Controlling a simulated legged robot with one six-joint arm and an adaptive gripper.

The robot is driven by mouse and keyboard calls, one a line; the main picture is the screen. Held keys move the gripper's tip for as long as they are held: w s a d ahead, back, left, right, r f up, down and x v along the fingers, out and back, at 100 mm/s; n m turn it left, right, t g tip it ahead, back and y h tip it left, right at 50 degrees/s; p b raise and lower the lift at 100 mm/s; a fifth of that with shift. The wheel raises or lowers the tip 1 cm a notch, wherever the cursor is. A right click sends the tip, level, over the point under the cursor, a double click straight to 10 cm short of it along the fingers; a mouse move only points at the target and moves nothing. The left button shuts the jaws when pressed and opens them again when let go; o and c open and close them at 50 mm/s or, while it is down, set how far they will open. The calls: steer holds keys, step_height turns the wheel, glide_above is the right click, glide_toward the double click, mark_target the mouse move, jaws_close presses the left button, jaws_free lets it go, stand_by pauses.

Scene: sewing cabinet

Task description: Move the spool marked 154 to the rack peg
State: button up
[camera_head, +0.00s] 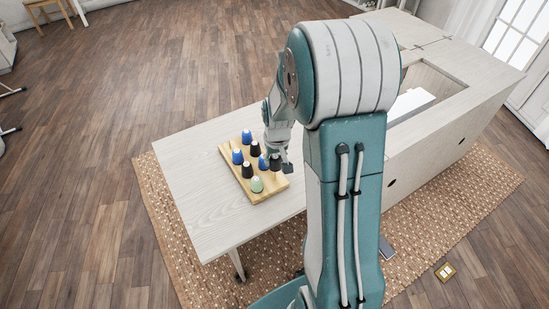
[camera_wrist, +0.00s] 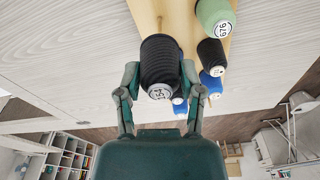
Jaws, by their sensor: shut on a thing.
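The black spool marked 154 (camera_wrist: 160,62) is between the fingers of my gripper (camera_wrist: 160,88) in the wrist view, with its white label facing the camera. The gripper is shut on it, one finger on each side. In the head view my gripper (camera_head: 281,166) is at the right side of the wooden rack (camera_head: 275,191), partly hidden by my arm. The rack's pale wood (camera_wrist: 182,18) also shows behind the spool in the wrist view. I cannot tell whether the spool is clear of the rack. Which peg is free is unclear.
A green spool (camera_head: 257,184), a black spool (camera_head: 247,170) and several blue and black ones stand close together on the rack. The white table (camera_head: 205,205) is clear left and in front of the rack. A cabinet opening (camera_head: 436,82) lies behind my arm.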

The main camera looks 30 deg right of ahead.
steer(key=shift+f, duration=2.3)
stand_by(0.5)
steer(key=o, duration=0.9)
steer(key=shift+r, duration=0.15)
steer(key=r, duration=0.6)
steer(key=s+r, duration=0.1)
steer(key=r, duration=0.3)
steer(key=shift+a+r, duration=0.1)
steer(key=shift+s+r, duration=0.2)
steer(key=shift+r, duration=0.5)
